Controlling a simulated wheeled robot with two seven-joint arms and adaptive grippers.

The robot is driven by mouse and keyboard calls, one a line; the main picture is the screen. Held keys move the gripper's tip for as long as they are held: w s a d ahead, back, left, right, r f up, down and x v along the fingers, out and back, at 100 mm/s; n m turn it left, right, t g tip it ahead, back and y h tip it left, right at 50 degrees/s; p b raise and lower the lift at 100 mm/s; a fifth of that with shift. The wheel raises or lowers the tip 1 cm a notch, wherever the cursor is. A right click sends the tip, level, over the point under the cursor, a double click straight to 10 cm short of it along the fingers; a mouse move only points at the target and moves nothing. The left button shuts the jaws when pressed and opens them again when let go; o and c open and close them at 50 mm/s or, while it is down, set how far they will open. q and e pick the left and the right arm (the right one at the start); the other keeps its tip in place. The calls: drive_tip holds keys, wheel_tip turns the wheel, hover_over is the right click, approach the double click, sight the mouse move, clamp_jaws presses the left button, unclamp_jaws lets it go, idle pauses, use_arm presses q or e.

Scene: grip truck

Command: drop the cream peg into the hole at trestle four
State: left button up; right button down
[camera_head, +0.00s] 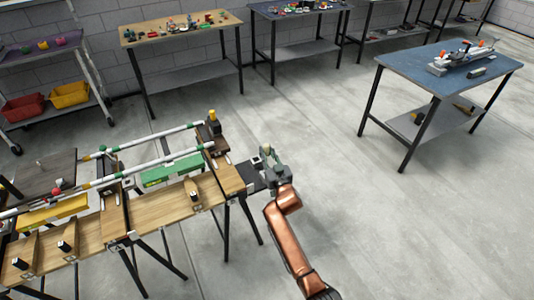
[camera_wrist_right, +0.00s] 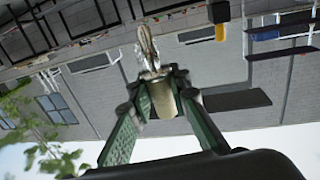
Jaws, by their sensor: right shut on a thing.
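My right gripper (camera_head: 268,162) is at the end of the copper-coloured arm, just off the right end of the wooden trestle bench (camera_head: 228,180), over the floor side. In the wrist view its green fingers (camera_wrist_right: 160,108) are closed around a pale tan cylinder, which looks like the cream peg (camera_wrist_right: 163,98). In the head view the peg shows only as a small pale spot among the fingers. Which part of the bench is trestle four, and its hole, I cannot make out. My left gripper is not in view.
A tan-topped block (camera_head: 192,190) stands on the bench, with black blocks (camera_head: 65,247) further left. White rails (camera_head: 150,145) and a green box (camera_head: 172,168) run behind. A blue table (camera_head: 450,72) stands at right; the floor between is clear.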

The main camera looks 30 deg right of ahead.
sight(266, 145)
drive_tip(key=shift+r, duration=0.35)
drive_tip(key=shift+r+p, duration=1)
drive_tip(key=shift+r, duration=0.05)
drive_tip(key=shift+r+p, duration=0.55)
drive_tip(key=shift+r, duration=0.15)
drive_tip(key=shift+r+p, duration=0.4)
drive_tip(key=shift+r, duration=0.35)
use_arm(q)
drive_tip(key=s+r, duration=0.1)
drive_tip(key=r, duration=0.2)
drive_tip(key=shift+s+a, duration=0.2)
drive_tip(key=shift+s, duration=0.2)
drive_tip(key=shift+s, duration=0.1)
use_arm(e)
drive_tip(key=shift+f, duration=0.1)
